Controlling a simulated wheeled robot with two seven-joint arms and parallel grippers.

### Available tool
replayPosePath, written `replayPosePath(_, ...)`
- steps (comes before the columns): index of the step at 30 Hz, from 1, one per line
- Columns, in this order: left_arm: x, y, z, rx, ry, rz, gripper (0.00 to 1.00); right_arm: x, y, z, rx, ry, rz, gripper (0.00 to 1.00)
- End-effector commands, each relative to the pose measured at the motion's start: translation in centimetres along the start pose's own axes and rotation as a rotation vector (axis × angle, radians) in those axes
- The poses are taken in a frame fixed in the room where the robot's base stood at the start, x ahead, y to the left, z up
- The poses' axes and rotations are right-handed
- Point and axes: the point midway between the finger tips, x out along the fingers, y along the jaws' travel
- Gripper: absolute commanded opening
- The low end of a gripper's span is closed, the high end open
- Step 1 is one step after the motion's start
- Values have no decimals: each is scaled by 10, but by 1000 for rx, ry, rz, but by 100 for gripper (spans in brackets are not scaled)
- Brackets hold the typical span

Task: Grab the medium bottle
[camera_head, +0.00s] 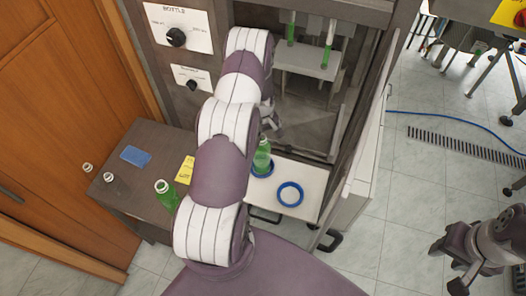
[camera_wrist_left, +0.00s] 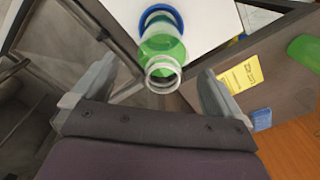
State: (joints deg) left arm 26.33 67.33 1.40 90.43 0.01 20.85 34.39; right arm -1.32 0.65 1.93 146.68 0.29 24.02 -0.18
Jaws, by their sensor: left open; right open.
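A green bottle (camera_head: 262,158) with a clear, open neck stands on a white platform (camera_head: 305,177), in or on a blue ring. It also shows in the left wrist view (camera_wrist_left: 162,50), its neck pointing toward my gripper. My left gripper (camera_wrist_left: 156,84) is open, and the bottle neck appears between its two fingers, not gripped. In the head view the left gripper (camera_head: 272,122) is partly hidden behind my arm. Another green bottle (camera_head: 166,194) stands on the dark table. My right gripper (camera_head: 447,262) is open and empty at the lower right.
An empty blue ring (camera_head: 290,194) lies on the platform. A machine cabinet (camera_head: 190,45) with knobs rises behind. Open floor lies to the right.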

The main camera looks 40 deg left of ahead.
Motion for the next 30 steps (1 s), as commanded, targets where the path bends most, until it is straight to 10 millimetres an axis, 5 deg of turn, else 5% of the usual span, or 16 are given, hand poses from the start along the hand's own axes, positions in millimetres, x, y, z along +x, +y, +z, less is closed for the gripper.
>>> replayPosePath(2,6,0,3,0,-3,-2,100,-19,0,-2,0,1,0,43)
replayPosePath(6,29,1,2,0,-1,-1,100,-23,0,-3,0,1,0,43)
replayPosePath(14,34,1,2,0,1,0,97,-21,0,-3,0,1,0,43)
replayPosePath(23,34,1,2,1,1,0,0,-21,0,-3,0,1,0,43)
replayPosePath(30,33,2,1,1,2,1,0,-21,0,-3,0,1,0,43)
